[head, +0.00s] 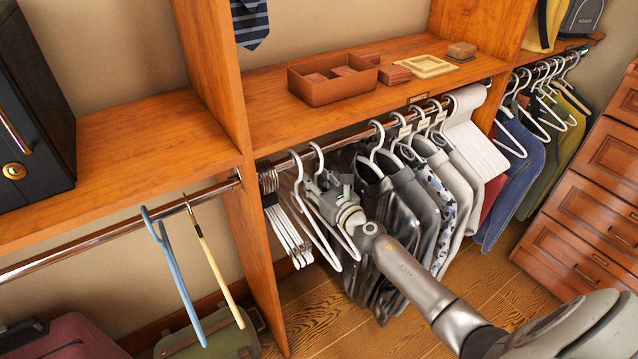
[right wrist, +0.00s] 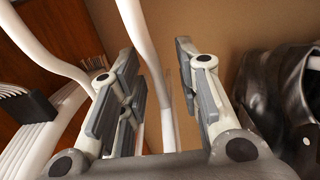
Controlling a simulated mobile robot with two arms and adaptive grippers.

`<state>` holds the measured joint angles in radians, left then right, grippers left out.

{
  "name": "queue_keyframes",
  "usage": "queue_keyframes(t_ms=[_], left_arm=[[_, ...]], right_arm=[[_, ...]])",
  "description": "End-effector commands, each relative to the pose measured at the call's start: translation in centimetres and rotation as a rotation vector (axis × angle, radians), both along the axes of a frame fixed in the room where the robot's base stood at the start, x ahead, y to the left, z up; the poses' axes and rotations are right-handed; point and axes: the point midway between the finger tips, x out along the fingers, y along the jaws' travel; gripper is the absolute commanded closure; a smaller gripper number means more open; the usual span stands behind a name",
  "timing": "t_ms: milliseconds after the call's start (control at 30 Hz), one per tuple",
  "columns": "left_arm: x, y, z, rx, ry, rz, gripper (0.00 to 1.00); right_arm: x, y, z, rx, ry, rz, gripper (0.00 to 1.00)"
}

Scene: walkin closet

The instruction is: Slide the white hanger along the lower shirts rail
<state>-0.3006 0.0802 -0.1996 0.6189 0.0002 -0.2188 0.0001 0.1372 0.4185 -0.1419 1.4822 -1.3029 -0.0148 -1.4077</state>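Two white hangers hang on the lower shirts rail (head: 347,137), between a bundle of white hangers and the dark shirts. My right gripper (head: 326,184) is just below the rail at these hangers. In the right wrist view my right gripper (right wrist: 163,92) is open. The white hanger (head: 316,150) on the right has its neck between the fingers; it also shows in the right wrist view (right wrist: 147,45). The other white hanger (head: 298,170) passes outside the left finger. Whether a finger touches the hanger is unclear. My left gripper is out of view.
Bundled white hangers (head: 286,232) hang left, by the wooden divider (head: 247,210). Dark shirts (head: 388,215) hang close right of my gripper. A shelf with a brown box (head: 330,88) lies above the rail. Blue (head: 178,270) and yellow (head: 208,250) hangers hang left of the divider.

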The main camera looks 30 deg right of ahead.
Motion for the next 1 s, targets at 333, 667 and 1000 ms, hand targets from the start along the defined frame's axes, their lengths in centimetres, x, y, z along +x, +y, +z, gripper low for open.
queue_keyframes(t_ms=[333, 667, 1000], left_arm=[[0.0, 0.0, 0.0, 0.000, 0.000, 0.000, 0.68], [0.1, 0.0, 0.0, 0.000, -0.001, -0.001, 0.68], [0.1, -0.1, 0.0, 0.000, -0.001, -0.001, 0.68]], right_arm=[[-4.2, -0.3, -0.2, -0.001, 0.004, 0.000, 0.69], [-9.4, -0.7, -0.1, 0.003, 0.002, -0.001, 0.69], [-11.8, -0.9, 0.0, 0.002, 0.000, -0.001, 0.69]])
